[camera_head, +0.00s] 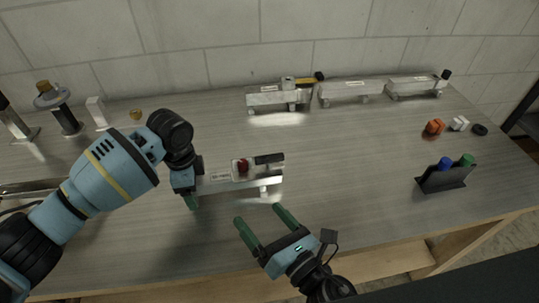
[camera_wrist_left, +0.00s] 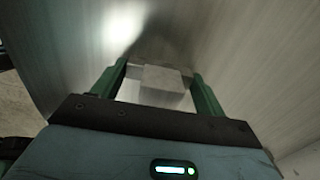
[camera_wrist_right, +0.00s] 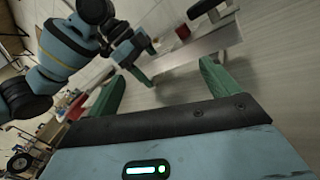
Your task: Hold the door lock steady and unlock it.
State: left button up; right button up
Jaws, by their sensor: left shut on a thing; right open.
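The door lock (camera_head: 222,184) is a pale metal bar on small feet, with a red part (camera_head: 242,167) and a black handle (camera_head: 269,158) on top. It lies near the table's middle. My left gripper (camera_head: 194,186) is shut on its left end; in the left wrist view a pale block (camera_wrist_left: 163,80) sits between the fingers. My right gripper (camera_head: 257,213) is open and empty, just in front of the lock and apart from it. In the right wrist view the bar (camera_wrist_right: 195,48) and red part (camera_wrist_right: 183,32) show beyond the open fingers.
Several similar metal units (camera_head: 350,90) stand along the back. A black holder (camera_head: 443,181) with blue and green pieces is at the right, with an orange part (camera_head: 434,127) behind it. Dark posts (camera_head: 66,121) stand at the back left. The table (camera_head: 345,165) is clear right of the lock.

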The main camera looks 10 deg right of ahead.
aim_at(271, 159)
jog(key=shift+w+d+r+t+h, duration=0.35)
jog(key=shift+w+d+h, duration=0.25)
jog(key=shift+h, duration=0.75)
jog(key=shift+w+d+r+t+h, duration=0.25)
jog(key=shift+w+d+r+h, duration=0.4)
jog(key=shift+h, duration=0.75)
jog(key=shift+w+d+r+t+h, duration=0.3)
jog(key=shift+d+h, duration=0.45)
jog(key=shift+h, duration=0.6)
jog(key=shift+w+f, duration=0.1)
jog(key=shift+w, duration=0.1)
jog(key=w, duration=1.1)
jog(key=shift+w+a, duration=0.2)
jog(key=shift+w, duration=0.2)
jog(key=c, duration=1)
